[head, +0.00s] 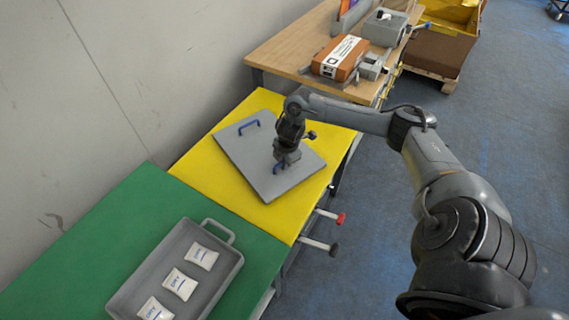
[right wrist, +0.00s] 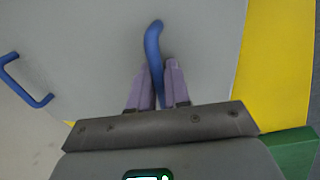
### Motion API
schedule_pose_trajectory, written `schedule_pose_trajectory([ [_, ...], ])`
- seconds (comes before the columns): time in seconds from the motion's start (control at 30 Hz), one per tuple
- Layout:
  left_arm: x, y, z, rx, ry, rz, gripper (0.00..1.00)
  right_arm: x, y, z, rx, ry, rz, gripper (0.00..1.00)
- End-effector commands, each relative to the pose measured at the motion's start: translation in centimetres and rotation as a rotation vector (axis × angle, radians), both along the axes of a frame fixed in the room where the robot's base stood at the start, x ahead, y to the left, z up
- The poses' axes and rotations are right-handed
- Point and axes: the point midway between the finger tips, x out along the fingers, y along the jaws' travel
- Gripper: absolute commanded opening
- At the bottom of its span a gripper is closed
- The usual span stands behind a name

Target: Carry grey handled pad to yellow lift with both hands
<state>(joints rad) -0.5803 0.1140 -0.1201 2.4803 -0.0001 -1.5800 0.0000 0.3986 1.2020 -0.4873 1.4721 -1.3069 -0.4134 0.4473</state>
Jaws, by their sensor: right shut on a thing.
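The grey pad (head: 250,158) lies tilted in heading on the yellow lift (head: 318,128), with yellow showing around it. It has two blue handles. The far-left handle (head: 249,124) is free, and it also shows at the left of the right wrist view (right wrist: 24,82). My right gripper (head: 281,166) is over the near-right part of the pad. In the right wrist view its purple fingers (right wrist: 160,85) are shut on the near blue handle (right wrist: 153,42). My left gripper is in neither view.
A green table (head: 115,228) adjoins the lift and holds a grey tray (head: 172,240) with white packets. A wooden bench (head: 292,48) with an orange and white box (head: 340,57) stands behind. Levers with red (head: 341,218) and black knobs stick out at the lift's front.

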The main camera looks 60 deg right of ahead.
Motion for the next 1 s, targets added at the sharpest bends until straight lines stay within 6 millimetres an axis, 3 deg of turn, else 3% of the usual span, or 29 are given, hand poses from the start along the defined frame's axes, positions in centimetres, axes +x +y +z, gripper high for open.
schedule_pose_trajectory([
  [0.33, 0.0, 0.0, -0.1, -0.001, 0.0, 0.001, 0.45, 0.0, 0.0, -0.3, 0.0, -0.001, 0.0, 0.0],
  [0.37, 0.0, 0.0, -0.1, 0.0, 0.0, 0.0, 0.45, 0.0, 0.0, -0.3, 0.0, 0.0, 0.0, 0.21],
  [0.5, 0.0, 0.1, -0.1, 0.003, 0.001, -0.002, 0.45, 0.0, 0.0, -0.3, 0.0, 0.0, 0.0, 0.42],
  [0.8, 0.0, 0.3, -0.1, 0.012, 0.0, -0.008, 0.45, 0.0, 0.0, -0.2, 0.0, -0.001, 0.0, 0.42],
  [1.0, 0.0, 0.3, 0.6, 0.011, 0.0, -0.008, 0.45, -0.2, 0.1, 1.5, 0.0, -0.002, 0.002, 0.42],
])
